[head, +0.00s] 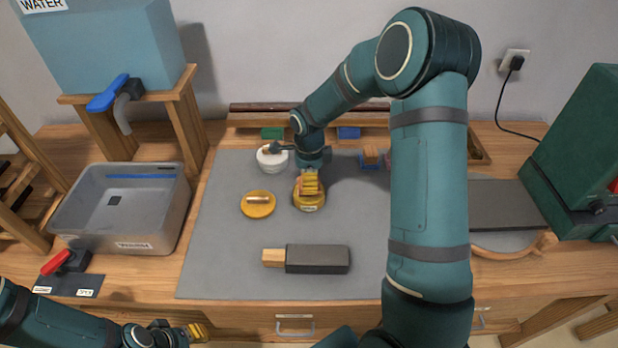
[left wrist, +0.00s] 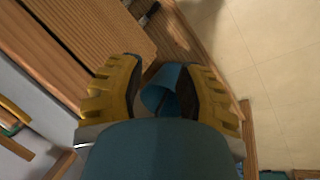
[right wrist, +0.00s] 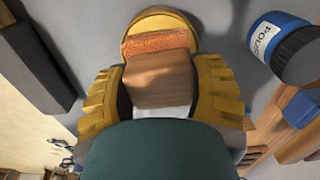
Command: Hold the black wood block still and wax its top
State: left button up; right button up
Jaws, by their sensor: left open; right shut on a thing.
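The black wood block (head: 317,259) lies flat on the grey mat near its front, with a pale wooden end (head: 273,257) on the left. My right gripper (head: 310,182) is shut on a wooden-backed applicator (right wrist: 160,80) with an orange face. It is over the open yellow tin (head: 309,201), also seen in the right wrist view (right wrist: 160,22). Whether the orange face touches the tin's contents is unclear. My left gripper (head: 190,332) is open and empty by the table's front left edge, away from the block.
A yellow disc (head: 258,211) with a light bar on it lies left of the tin. A white bowl (head: 271,163) stands behind. A grey tub (head: 122,212) and red-handled clamp (head: 62,262) are at left. Mat around the block is clear.

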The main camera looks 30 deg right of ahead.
jog(key=shift+f+b, duration=0.55)
dwell(1.9)
jog(key=shift+r, duration=0.15)
jog(key=shift+r+p, duration=2.25)
jog(key=shift+r, duration=1.2)
